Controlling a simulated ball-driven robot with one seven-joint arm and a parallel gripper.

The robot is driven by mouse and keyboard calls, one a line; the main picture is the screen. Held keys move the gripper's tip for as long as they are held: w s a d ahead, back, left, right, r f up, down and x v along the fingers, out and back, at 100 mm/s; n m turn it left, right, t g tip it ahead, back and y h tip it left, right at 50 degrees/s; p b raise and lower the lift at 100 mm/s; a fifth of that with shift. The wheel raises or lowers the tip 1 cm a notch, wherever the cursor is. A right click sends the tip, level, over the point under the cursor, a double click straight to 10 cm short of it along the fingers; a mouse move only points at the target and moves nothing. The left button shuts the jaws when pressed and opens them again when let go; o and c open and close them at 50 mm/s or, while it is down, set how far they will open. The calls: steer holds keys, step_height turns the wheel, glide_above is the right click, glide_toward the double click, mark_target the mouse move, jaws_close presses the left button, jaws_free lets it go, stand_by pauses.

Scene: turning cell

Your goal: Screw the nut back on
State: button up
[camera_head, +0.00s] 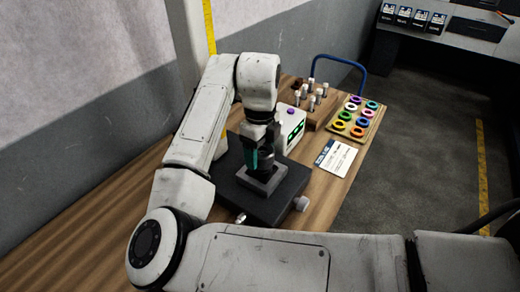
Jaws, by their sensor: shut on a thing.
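My gripper (262,168) points down over a grey square block (270,183) on a black fixture plate (245,200). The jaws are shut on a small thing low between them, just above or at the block. I cannot make out that thing, and no nut shows clearly. A teal part shows on the left side of the gripper. The gripper hides the top and middle of the block, so I cannot tell whether a thread stands there.
Behind the gripper stand a white box with a green display (291,130) and a wooden rack with several pegs (325,85). To the right are a board with several coloured rings (375,108) and a white card (336,157). Bare bench lies at the left.

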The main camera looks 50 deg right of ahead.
steer(key=shift+f, duration=0.1)
steer(key=o, duration=1.2)
step_height(320, 180, up, 11)
steer(key=shift+f+b, duration=0.1)
steer(key=shift+b, duration=0.5)
